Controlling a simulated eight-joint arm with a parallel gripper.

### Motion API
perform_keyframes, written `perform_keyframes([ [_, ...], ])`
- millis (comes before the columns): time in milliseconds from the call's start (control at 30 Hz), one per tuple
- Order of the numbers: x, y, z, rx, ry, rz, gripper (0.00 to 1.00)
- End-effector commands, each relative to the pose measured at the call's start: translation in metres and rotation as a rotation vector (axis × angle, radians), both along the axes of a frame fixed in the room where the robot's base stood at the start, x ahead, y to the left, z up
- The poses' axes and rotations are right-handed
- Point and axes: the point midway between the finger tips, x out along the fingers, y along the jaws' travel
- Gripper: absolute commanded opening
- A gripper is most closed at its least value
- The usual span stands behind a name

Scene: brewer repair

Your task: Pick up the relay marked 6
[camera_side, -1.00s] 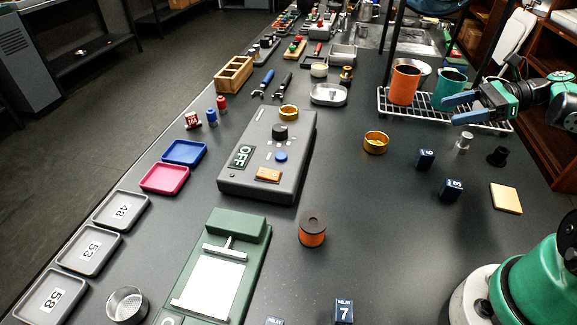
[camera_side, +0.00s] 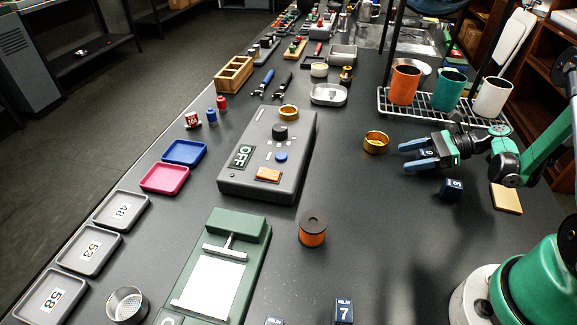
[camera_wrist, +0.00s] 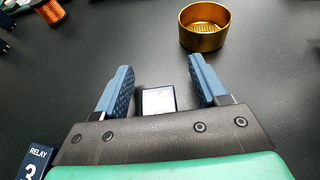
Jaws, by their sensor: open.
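The relay marked 6, a small dark blue block (camera_side: 430,153), stands on the table, partly hidden by my gripper (camera_side: 403,157). In the wrist view the block (camera_wrist: 158,101) shows a pale top between the two blue fingers of my gripper (camera_wrist: 160,68). The fingers are open, with a gap visible on both sides of it. Its number does not show in the wrist view. The relay marked 3 (camera_side: 452,190) stands just in front of my gripper; it also shows at the lower left of the wrist view (camera_wrist: 36,163).
A brass ring cup (camera_side: 376,142) stands just beyond my fingertips. A wire rack (camera_side: 440,107) with several cups is behind. A tan square pad (camera_side: 507,198) lies to the right. The relay marked 7 (camera_side: 344,311) is at the front.

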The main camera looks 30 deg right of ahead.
Motion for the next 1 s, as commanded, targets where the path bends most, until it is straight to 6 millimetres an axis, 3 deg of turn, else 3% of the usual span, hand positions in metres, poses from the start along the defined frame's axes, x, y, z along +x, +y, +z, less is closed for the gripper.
perform_keyframes([
  [200, 0.000, 0.000, 0.000, 0.000, 0.000, -0.001, 0.63],
  [433, 0.000, 0.000, 0.000, 0.000, 0.000, -0.001, 0.00],
  [800, 0.000, 0.000, 0.001, 0.000, 0.000, -0.001, 0.00],
  [1000, 0.000, 0.000, 0.013, 0.000, 0.000, -0.001, 0.00],
])
